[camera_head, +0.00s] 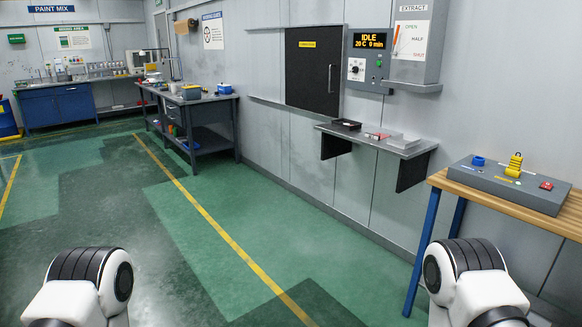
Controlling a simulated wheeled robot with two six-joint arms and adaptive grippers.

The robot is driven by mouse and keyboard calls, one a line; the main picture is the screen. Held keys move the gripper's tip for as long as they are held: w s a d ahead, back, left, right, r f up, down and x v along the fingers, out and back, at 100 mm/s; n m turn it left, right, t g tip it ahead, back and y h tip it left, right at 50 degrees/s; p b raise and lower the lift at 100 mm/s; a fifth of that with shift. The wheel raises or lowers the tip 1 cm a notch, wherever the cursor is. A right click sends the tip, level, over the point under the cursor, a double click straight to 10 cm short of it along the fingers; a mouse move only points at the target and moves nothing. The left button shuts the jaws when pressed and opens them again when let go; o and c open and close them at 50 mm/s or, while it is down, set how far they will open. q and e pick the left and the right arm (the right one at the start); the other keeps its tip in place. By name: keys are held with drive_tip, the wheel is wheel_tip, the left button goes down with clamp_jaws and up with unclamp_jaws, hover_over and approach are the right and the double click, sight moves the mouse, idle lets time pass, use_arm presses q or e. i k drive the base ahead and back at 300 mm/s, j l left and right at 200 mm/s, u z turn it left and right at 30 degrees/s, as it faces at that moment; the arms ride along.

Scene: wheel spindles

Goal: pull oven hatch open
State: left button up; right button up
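The oven hatch (308,88) is a flat dark panel set in the grey wall at the upper middle right. It carries a small yellow label near its top and a vertical metal handle (331,78) near its right edge. The panel appears shut; no opening shows around it. Rails run along the wall above and below it. Neither gripper is in view. Only white and black links of my arms show at the bottom left and bottom right, far from the hatch.
A control panel (368,62) reading "IDLE 20 C 0 min" hangs right of the hatch. A wall shelf (405,152) with small items juts out below. A wooden-topped bench (500,201) with a grey control box (490,186) stands at right. Green floor in front is clear.

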sight(313, 62)
drive_tip(key=i, duration=1.35)
drive_tip(key=i+j+z, duration=0.1)
drive_tip(key=i, duration=1.25)
